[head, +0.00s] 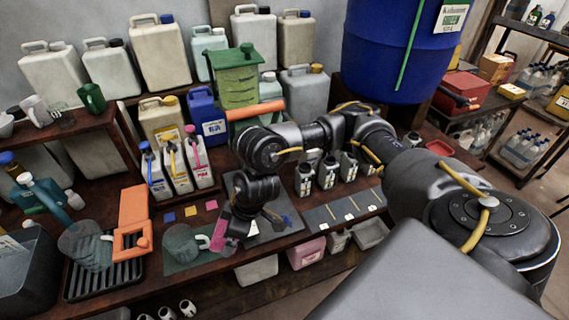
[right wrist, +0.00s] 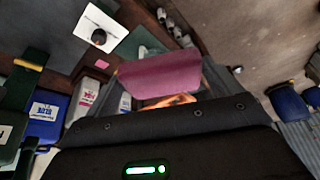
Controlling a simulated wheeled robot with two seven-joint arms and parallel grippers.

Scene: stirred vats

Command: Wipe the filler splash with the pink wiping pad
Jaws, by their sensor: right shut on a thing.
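The pink wiping pad (head: 219,234) is at the tip of my right gripper (head: 232,222) in the head view, low over the middle of the bench by the clear pitcher. In the right wrist view the pad (right wrist: 160,73) is a broad pink block between the fingers, and my right gripper (right wrist: 165,92) is shut on it. An orange patch shows just below the pad there; I cannot tell what it is. I cannot make out the filler splash for certain; the arm and pad hide part of the bench. My left gripper is not in view.
A clear pitcher (head: 182,243) stands on a green mat left of the pad. Small labelled bottles (head: 175,170) stand behind. A grey mat (head: 345,211) with white tags lies to the right.

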